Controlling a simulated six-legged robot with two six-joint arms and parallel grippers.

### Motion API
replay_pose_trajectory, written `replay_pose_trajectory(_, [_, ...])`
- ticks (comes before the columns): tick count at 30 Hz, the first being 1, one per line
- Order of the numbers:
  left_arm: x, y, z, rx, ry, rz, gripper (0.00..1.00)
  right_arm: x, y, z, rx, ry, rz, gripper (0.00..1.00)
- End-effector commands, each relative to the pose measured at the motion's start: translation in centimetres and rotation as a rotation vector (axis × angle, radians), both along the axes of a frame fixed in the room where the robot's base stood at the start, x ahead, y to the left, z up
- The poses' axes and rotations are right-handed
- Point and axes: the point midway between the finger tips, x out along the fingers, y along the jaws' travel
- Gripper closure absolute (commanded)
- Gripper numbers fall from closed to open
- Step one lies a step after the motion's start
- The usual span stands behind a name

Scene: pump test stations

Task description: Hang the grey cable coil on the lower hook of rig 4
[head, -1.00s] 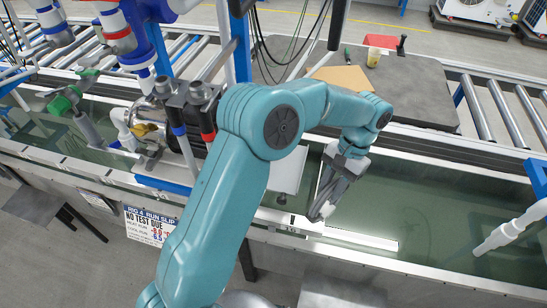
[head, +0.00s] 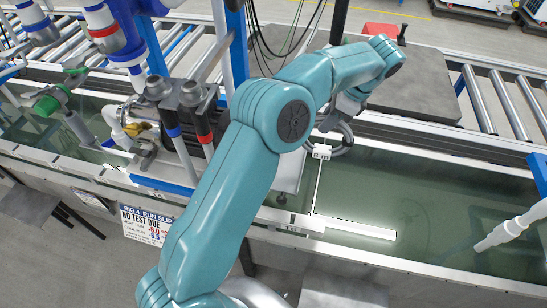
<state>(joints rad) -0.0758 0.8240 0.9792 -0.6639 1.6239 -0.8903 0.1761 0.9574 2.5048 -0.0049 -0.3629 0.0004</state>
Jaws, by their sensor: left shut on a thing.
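My left gripper (head: 345,110) is partly hidden behind its own teal wrist, near the far edge of the tank. It is shut on the grey cable coil (head: 347,139), which hangs below it with a white tag or tie on its left side. The run slip sign of rig 4 (head: 150,224) hangs at the tank's front, lower left. Rig 4's blue upright (head: 237,55) stands behind my arm, with dark cables hanging beside it. I cannot make out the lower hook. My right gripper is not in view.
A water tank (head: 430,262) with a metal rim runs across the view. Pipes and a valve with a green handle (head: 47,104) stand at left. A dark grey table (head: 425,92) holds a red item (head: 381,30). White pipe (head: 512,228) reaches over the tank at right.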

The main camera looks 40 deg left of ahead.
Motion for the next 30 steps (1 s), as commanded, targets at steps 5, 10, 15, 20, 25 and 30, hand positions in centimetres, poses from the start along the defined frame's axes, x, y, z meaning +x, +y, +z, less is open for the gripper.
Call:
replay_pose_trajectory(5, [-1.3,2.5,-1.4,0.001,0.001,0.004,1.0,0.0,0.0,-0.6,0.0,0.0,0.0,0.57])
replay_pose_trajectory(10, [-3.2,6.2,-3.4,0.001,0.002,0.007,1.0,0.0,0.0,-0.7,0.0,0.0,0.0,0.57])
replay_pose_trajectory(15, [-4.4,8.5,-4.8,0.001,0.0,0.004,1.0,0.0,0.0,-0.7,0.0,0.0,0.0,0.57])
replay_pose_trajectory(20, [-4.9,9.5,-5.4,0.001,0.0,0.004,1.0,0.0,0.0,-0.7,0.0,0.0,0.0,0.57])
replay_pose_trajectory(25, [-6.2,11.7,-6.5,0.001,0.002,0.005,1.0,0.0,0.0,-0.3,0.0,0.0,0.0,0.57])
replay_pose_trajectory(30, [-6.6,12.5,-7.5,-0.001,-0.001,0.002,1.0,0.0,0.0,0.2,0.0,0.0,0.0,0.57])
